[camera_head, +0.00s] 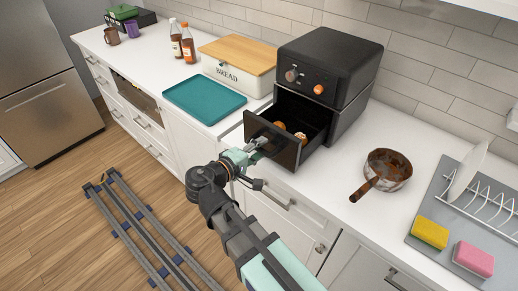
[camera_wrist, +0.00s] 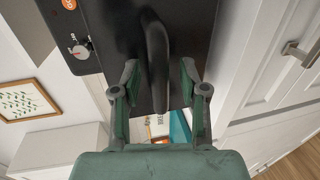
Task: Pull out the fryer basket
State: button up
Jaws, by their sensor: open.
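My gripper (camera_head: 260,145) is at the basket's front panel. In the wrist view, the dark basket handle (camera_wrist: 157,45) stands between the two open fingers of my gripper (camera_wrist: 159,70). Gaps show on both sides, so the fingers are not closed on it. The handle is mostly hidden in the head view.
A teal tray (camera_head: 205,98) and a white bread box (camera_head: 237,78) stand left of the fryer. A rusty pan (camera_head: 388,166) sits to its right, with a dish rack (camera_head: 490,203) and sponges (camera_head: 430,232) farther right. The floor before the cabinets is clear beside my rail.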

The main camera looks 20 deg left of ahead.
jog(key=v, duration=1.2)
notch_tip(320, 180, down, 13)
jog(key=g+y, duration=0.2)
jog(key=g, duration=0.2)
jog(key=w+d+f+m+g+h, duration=0.15)
jog(key=d+f+g, duration=0.25)
jog(key=d+f, duration=0.6)
jog(key=d+f+m+g+y, duration=0.15)
jog(key=d+f+g, duration=0.4)
jog(key=f, duration=0.75)
jog(key=s+d+f+m+g+y, duration=0.1)
jog(key=s+d+f+m+g, duration=0.1)
jog(key=s+d+f, duration=0.3)
jog(key=s+d+f+m+g+y, duration=0.1)
jog(key=s+d+f+m+g, duration=0.2)
jog(key=d, duration=1)
jog(key=s+d+f+m+g+y, duration=0.1)
jog(key=s+d+f+m+g, duration=0.2)
jog(key=s+d+f+m, duration=0.3)
jog(key=s+d+f, duration=0.3)
jog(key=s+d, duration=0.1)
jog(key=s, duration=0.1)
jog(key=shift+s+f, duration=0.25)
